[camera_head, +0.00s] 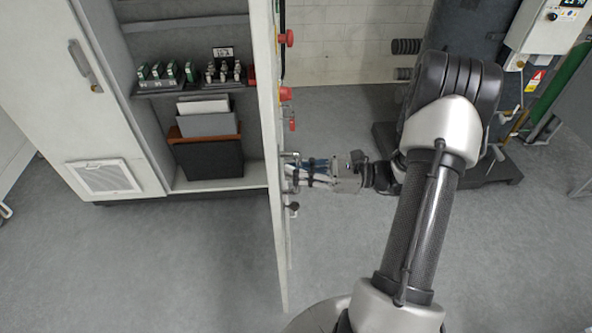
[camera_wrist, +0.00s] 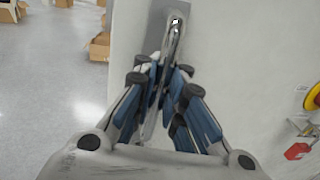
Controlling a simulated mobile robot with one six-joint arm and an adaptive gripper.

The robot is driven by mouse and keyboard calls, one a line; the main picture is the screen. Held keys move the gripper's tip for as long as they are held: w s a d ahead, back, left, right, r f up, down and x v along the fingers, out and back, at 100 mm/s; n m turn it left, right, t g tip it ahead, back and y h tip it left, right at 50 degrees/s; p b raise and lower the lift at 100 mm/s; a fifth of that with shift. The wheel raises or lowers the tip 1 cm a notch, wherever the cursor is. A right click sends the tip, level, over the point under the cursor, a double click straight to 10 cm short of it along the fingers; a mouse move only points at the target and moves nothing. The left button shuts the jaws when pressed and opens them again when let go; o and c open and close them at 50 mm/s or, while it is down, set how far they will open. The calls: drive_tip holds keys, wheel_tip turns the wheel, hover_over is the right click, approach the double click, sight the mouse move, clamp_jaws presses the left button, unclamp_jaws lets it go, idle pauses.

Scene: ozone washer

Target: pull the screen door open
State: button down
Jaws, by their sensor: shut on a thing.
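The door (camera_head: 272,130) is pale and stands swung out from the cabinet, seen almost edge-on in the head view. Its pale face also fills the middle and right of the wrist view (camera_wrist: 235,55). My gripper (camera_head: 298,172) is at the door's right-hand face, at handle height. In the wrist view my gripper (camera_wrist: 166,85) has its blue-and-grey fingers closed around a metal bar handle (camera_wrist: 174,40) on a grey plate. The lower part of the handle is partly hidden between the fingers.
The open cabinet (camera_head: 215,185) holds folders (camera_head: 207,140) and small parts on a shelf. A second door (camera_head: 75,100) stands at the left. Red knobs (camera_head: 285,94) stick out from the door. A dark machine (camera_head: 470,150) stands behind my arm. Grey floor lies clear in front.

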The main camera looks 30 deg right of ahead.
drive_tip(key=shift+a+f, duration=0.1)
drive_tip(key=c, duration=1.6)
unclamp_jaws()
drive_tip(key=shift+c, duration=0.2)
drive_tip(key=shift+s, duration=0.1)
drive_tip(key=v, duration=1.2)
